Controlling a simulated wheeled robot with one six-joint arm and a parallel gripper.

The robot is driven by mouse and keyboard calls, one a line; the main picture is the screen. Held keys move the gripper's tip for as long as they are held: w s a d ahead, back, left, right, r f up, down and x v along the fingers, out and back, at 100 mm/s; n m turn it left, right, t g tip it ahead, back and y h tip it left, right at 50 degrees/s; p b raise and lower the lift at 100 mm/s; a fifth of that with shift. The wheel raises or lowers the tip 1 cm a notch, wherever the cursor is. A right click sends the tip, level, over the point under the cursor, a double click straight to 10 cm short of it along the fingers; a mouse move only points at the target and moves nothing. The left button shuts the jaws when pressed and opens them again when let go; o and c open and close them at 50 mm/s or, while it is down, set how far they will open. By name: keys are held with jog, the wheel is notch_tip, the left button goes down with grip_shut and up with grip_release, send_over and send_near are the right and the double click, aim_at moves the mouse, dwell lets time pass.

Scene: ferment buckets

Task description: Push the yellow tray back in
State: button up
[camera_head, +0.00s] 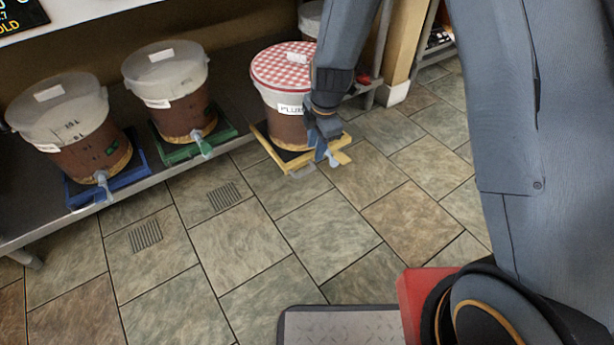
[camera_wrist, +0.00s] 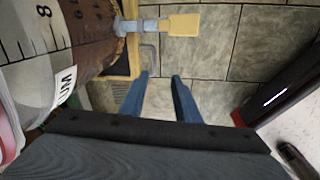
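The yellow tray (camera_head: 303,163) sticks out from the low shelf over the floor in the head view. It carries a brown-filled bucket (camera_head: 284,128) with a red checked lid and a "PLUM" label. My gripper (camera_head: 322,150) is low beside the bucket's right side, over the tray's front right part, and hides some of it. In the wrist view my gripper (camera_wrist: 160,80) has its two blue fingers apart with only floor between them. The tray's yellow edge (camera_wrist: 133,62) shows left of the fingers, and the bucket's tap (camera_wrist: 140,25) with a yellow end lies above them. I see no contact.
Two buckets stand left on the shelf (camera_head: 165,172), on a blue tray (camera_head: 120,180) and a green tray (camera_head: 218,133). A post (camera_head: 405,45) stands right of the plum bucket.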

jog(key=n+b, duration=0.2)
send_near(306, 172)
jog(key=f+b, duration=0.1)
jog(key=f, duration=0.1)
jog(key=f+b, duration=0.1)
jog(key=f, duration=0.2)
jog(key=w+f+b, duration=0.1)
jog(key=f, duration=0.1)
jog(key=shift+a+f, duration=0.25)
grip_shut()
